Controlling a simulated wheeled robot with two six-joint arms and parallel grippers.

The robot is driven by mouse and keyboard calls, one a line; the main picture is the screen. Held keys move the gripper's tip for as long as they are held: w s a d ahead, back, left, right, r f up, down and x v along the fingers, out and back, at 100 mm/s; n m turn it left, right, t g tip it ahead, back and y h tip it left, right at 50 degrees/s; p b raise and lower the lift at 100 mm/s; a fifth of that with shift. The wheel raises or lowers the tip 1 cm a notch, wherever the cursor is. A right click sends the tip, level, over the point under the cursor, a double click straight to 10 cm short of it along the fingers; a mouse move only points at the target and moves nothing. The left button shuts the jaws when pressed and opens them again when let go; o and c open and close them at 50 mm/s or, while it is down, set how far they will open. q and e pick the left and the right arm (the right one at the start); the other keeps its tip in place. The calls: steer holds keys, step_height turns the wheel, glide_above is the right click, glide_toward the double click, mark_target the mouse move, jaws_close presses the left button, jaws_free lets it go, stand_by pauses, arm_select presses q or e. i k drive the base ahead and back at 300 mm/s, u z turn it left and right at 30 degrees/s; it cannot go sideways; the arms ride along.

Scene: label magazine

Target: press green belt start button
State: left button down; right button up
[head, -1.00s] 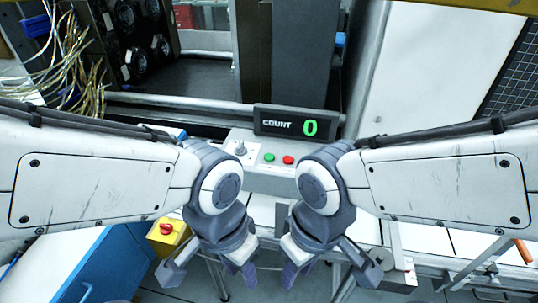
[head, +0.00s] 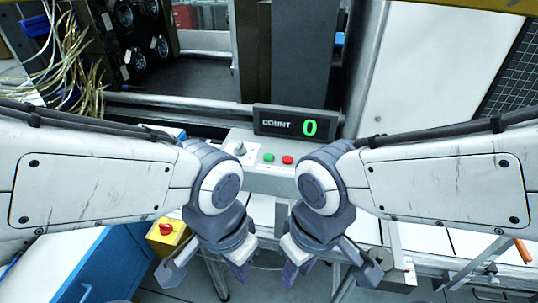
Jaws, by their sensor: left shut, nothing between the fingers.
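The green button (head: 268,158) sits on top of a light grey control box (head: 262,182) at the middle, beside a red button (head: 288,160). Both buttons are in plain view. My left gripper (head: 207,274) is shut and empty, below and to the left of the control box in the picture, apart from the button. My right gripper (head: 330,273) is open and empty, below and to the right of the box, and also touches nothing.
A dark display (head: 296,123) reading COUNT 0 stands behind the buttons. A knob (head: 239,148) sits left of them. A yellow box with a red mushroom button (head: 166,230) is at lower left, near a blue cabinet (head: 110,262). Loose wires hang at upper left.

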mark_target(268, 157)
steer(key=k, duration=0.5)
steer(key=z, duration=2.2)
steer(key=i, duration=1.2)
steer(key=u, duration=1.95)
